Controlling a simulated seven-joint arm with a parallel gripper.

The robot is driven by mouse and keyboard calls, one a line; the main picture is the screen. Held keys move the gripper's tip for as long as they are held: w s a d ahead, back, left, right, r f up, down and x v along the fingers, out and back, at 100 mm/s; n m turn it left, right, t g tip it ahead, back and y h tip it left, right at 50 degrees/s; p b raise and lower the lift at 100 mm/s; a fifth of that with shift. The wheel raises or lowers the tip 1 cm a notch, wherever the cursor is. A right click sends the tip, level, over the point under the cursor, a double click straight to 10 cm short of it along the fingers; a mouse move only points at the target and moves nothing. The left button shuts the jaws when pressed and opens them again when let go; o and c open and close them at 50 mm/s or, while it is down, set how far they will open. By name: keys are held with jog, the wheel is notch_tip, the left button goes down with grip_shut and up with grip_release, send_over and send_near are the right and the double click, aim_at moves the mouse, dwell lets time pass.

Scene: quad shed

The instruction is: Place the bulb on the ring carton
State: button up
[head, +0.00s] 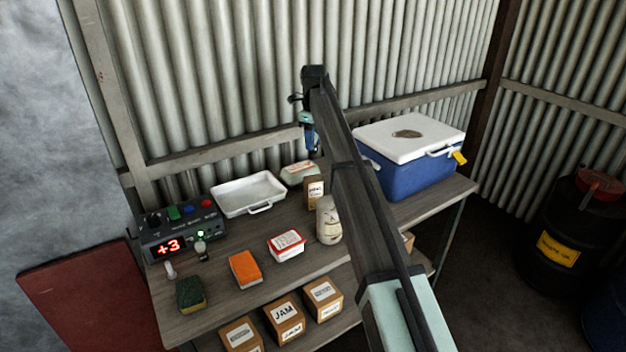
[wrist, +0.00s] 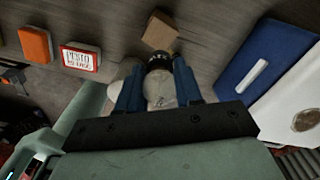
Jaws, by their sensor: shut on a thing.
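My gripper (head: 309,140) is raised above the back of the bench, left of the cooler. A small pale bulb-like thing (head: 170,268) stands on the bench at the left. A brown carton (head: 314,190) with a white label stands on the bench; a carton also shows in the wrist view (wrist: 160,32). Its label is too small to read, so I cannot confirm it is the ring carton.
A cream jar (head: 329,222) stands in front of the carton. A blue cooler (head: 405,175) fills the right end. A white tray (head: 248,192), control box (head: 180,232), orange block (head: 245,270), red-and-white box (head: 286,243) and green sponge (head: 190,293) share the bench. Several cartons sit below.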

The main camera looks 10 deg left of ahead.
jog(key=shift+s+f, duration=0.1)
jog(key=shift+f, duration=4.9)
jog(key=shift+f, duration=0.1)
jog(key=o, duration=1)
jog(key=shift+o, duration=0.2)
notch_tip(320, 180, up, 12)
jog(key=shift+r, duration=0.15)
